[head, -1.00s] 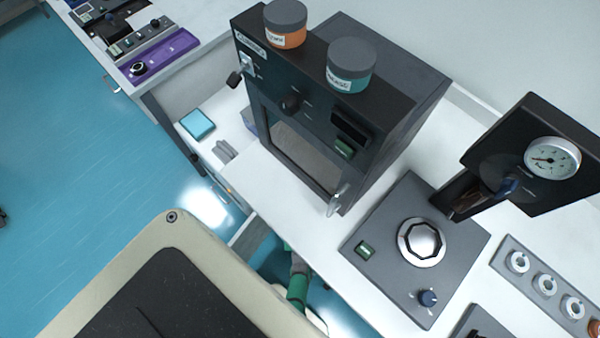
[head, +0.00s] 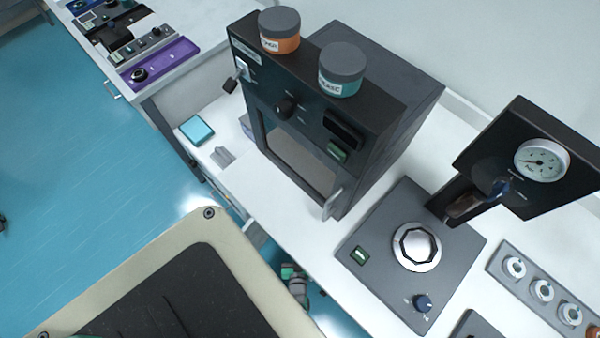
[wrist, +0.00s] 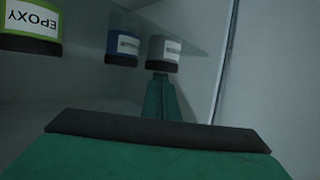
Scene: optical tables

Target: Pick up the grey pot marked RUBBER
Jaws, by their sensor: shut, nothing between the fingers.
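In the wrist view, which is upside down, a light grey pot (wrist: 163,50) with a dark lid and a pale label is at top centre. Its label is too blurred to read. My gripper (wrist: 160,80) is shut and empty, its teal fingers pointing toward the grey pot. The fingertips overlap the pot's lid in the picture; I cannot tell whether they touch. In the head view the fingers are not clearly visible, and the grey pot does not show.
A blue pot (wrist: 123,46) stands beside the grey one; a green pot marked EPOXY (wrist: 31,22) is farther left. A pale wall (wrist: 275,65) is at right. In the head view, orange (head: 280,45) and teal (head: 338,84) pots stand on a dark oven (head: 385,100).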

